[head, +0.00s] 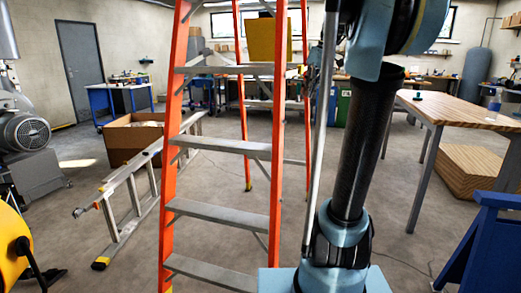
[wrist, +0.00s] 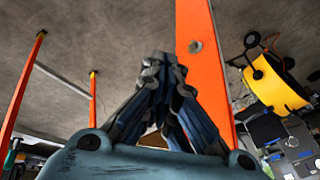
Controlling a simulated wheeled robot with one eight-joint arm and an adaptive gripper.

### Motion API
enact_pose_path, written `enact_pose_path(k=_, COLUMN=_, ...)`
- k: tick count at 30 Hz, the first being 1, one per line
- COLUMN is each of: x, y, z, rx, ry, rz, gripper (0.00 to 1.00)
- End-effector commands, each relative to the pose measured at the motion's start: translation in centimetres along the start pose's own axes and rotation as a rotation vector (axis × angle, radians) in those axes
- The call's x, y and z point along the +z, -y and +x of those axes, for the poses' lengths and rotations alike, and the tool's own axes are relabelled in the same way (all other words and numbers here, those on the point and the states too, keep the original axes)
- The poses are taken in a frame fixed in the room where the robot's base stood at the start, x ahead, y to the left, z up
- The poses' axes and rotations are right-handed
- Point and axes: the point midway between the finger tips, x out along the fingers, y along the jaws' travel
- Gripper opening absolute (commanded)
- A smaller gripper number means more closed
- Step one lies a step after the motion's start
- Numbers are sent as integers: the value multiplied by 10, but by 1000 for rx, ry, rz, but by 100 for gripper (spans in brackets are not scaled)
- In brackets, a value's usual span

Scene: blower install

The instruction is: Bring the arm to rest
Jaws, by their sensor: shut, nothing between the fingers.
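My gripper (wrist: 160,68) shows in the wrist view with its fingers drawn together at the tips and nothing held between them. It is not visible in the head view, where only my arm stands on the right, in front of the workshop. In the wrist view an orange ladder rail (wrist: 192,30) runs close beside and behind the fingertips. I cannot tell whether the gripper touches the rail.
An orange stepladder (head: 172,150) stands just left of my arm. An aluminium ladder (head: 125,205) lies by a cardboard box (head: 128,140). A wooden table (head: 465,113) and a blue stand (head: 490,240) are at the right. A yellow machine (head: 12,250) stands at lower left.

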Motion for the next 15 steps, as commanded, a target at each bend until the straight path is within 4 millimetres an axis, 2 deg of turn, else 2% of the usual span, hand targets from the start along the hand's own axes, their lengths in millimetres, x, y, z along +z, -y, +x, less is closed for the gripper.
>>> enact_pose_path(k=1, x=16, y=8, z=12, rx=12, ry=7, rz=19, gripper=0)
enact_pose_path(k=6, x=68, y=24, z=54, rx=61, ry=30, rz=99, gripper=0)
enact_pose_path(k=15, x=165, y=46, z=136, rx=155, ry=52, rz=237, gripper=0)
